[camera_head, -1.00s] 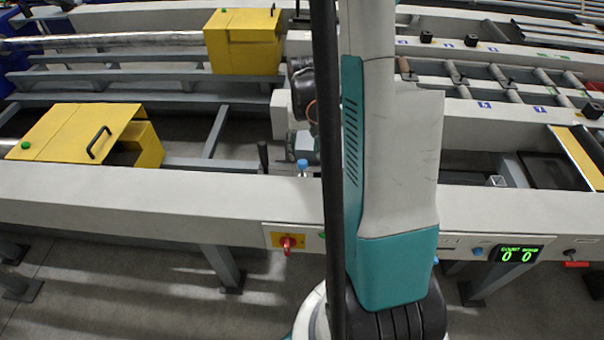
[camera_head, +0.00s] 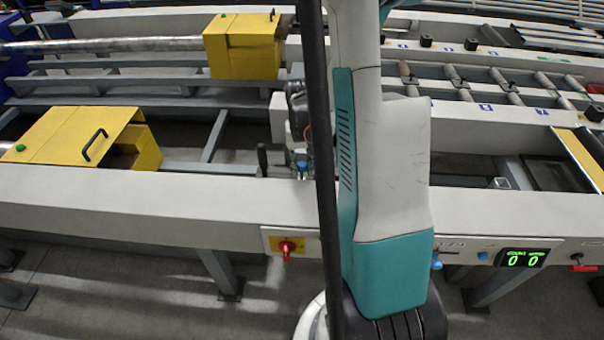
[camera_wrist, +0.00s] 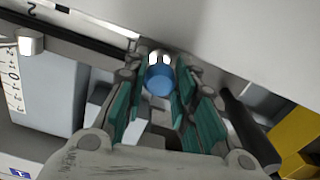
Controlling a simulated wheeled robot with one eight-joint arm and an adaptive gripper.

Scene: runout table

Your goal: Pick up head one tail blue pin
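The blue pin, with a round blue head (camera_wrist: 160,79) and a shiny metal part beside it, shows between my fingertips in the wrist view. In the head view its blue top (camera_head: 302,167) sits at the inner edge of the near white beam, just left of my arm. My gripper (camera_wrist: 161,82) has its teal-padded fingers on either side of the blue head. They look apart, with a narrow gap at the sides; I cannot see clear contact. In the head view my gripper is mostly hidden behind my arm and a dark pole.
A black lever (camera_head: 262,160) stands just left of the pin and shows in the wrist view (camera_wrist: 247,128). The white beam (camera_head: 150,200) runs along the front, with a red switch (camera_head: 286,248) on its face. A yellow cover (camera_head: 75,137) is at the left.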

